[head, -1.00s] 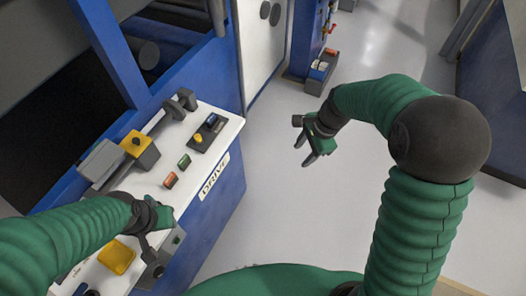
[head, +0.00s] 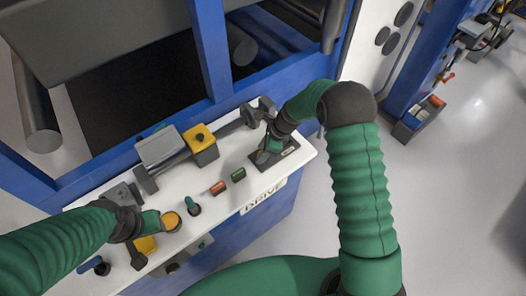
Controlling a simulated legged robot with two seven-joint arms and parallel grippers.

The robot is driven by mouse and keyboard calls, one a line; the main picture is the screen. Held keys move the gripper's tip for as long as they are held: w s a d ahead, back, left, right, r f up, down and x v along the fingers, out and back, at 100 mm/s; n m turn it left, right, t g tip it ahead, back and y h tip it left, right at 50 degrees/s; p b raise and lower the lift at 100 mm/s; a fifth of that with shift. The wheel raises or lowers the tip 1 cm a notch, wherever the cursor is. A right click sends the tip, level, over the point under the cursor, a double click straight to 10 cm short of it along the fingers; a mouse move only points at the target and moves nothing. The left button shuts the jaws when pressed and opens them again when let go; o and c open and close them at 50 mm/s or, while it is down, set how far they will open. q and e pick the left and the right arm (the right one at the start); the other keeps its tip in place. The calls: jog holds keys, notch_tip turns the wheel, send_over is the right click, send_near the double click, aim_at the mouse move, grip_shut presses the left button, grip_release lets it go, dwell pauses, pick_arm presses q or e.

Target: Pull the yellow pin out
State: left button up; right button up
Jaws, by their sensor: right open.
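My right gripper (head: 267,152) is open and low over the dark plate (head: 288,158) at the right end of the white panel. A small yellow knob stood on that plate in the earlier view and looks like the yellow pin. It is now hidden behind the gripper, and I cannot tell whether the fingers touch it. My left gripper (head: 150,222) is over the panel's left part, beside a round orange-yellow disc (head: 172,222). Its fingers do not show clearly.
A yellow block (head: 201,145) with a dark knob sits on a grey bar along the panel (head: 227,203). Red (head: 217,188) and green (head: 238,174) buttons and a green knob (head: 193,206) lie between my grippers. Blue machine frame (head: 210,55) rises behind. Open floor (head: 400,200) lies right.

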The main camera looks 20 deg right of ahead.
jog(key=shift+w+a+f, duration=0.3)
jog(key=shift+f, duration=0.2)
jog(key=shift+d, duration=0.55)
jog(key=shift+s+d, duration=0.2)
jog(key=shift+d, duration=0.2)
jog(key=c, duration=0.5)
jog(key=shift+c, duration=1.3)
jog(key=shift+a+r, duration=0.1)
jog(key=shift+a, duration=0.1)
jog(key=shift+c, duration=1.1)
jog(key=shift+a, duration=0.3)
grip_shut()
jog(key=shift+w+d, duration=0.1)
pick_arm(q)
jog(key=shift+w+d, duration=0.1)
jog(key=shift+d, duration=0.3)
pick_arm(e)
jog(key=shift+r, duration=0.15)
